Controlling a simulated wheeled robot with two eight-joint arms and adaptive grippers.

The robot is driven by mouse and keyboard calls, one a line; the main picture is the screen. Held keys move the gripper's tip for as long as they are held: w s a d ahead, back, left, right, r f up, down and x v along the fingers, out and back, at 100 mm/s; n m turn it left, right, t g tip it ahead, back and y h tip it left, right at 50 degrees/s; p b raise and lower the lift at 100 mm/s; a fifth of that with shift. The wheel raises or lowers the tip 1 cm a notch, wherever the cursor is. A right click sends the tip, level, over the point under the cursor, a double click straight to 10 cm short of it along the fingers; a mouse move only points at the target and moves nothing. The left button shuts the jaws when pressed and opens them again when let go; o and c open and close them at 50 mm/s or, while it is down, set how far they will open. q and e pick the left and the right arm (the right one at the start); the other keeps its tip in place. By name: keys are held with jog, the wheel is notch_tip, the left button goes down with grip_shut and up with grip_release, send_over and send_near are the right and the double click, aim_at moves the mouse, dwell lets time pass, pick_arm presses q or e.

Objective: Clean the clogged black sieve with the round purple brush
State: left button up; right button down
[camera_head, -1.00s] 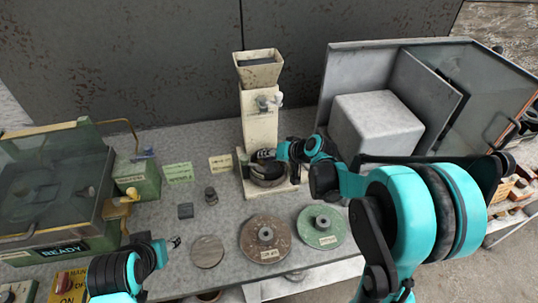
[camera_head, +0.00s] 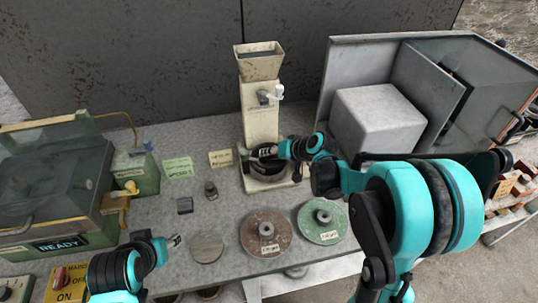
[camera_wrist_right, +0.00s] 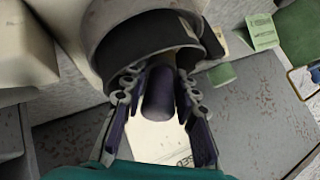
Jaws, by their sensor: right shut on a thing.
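The black sieve (camera_head: 285,165) sits as a dark round ring on the base of the cream funnel machine (camera_head: 260,116). In the right wrist view the dark ring (camera_wrist_right: 133,43) fills the top middle. My right gripper (camera_head: 258,152) is at the sieve's rim. In the right wrist view my right gripper (camera_wrist_right: 158,88) is shut on the purple brush (camera_wrist_right: 158,97), whose rounded purple handle points toward the camera. The brush's far end is hidden at the sieve; contact cannot be told. My left gripper (camera_head: 175,241) is low at the left, away from the sieve; its finger opening is too small to judge.
A brown disc (camera_head: 252,243), a green disc (camera_head: 311,233) and a grey disc (camera_head: 207,247) lie at the table's front. A small weight (camera_head: 210,188) and dark block (camera_head: 185,205) stand left of the machine. A grey open-fronted cabinet (camera_head: 347,62) stands right.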

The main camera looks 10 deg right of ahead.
jog(key=shift+w+d+f, duration=0.2)
jog(key=shift+w+d, duration=0.05)
jog(key=shift+d, duration=0.4)
jog(key=shift+s+a, duration=0.35)
jog(key=shift+a, duration=0.3)
jog(key=shift+s+a, duration=0.3)
jog(key=shift+a, duration=0.2)
jog(key=shift+s+a, duration=0.25)
jog(key=shift+a, duration=0.25)
jog(key=shift+d, duration=0.1)
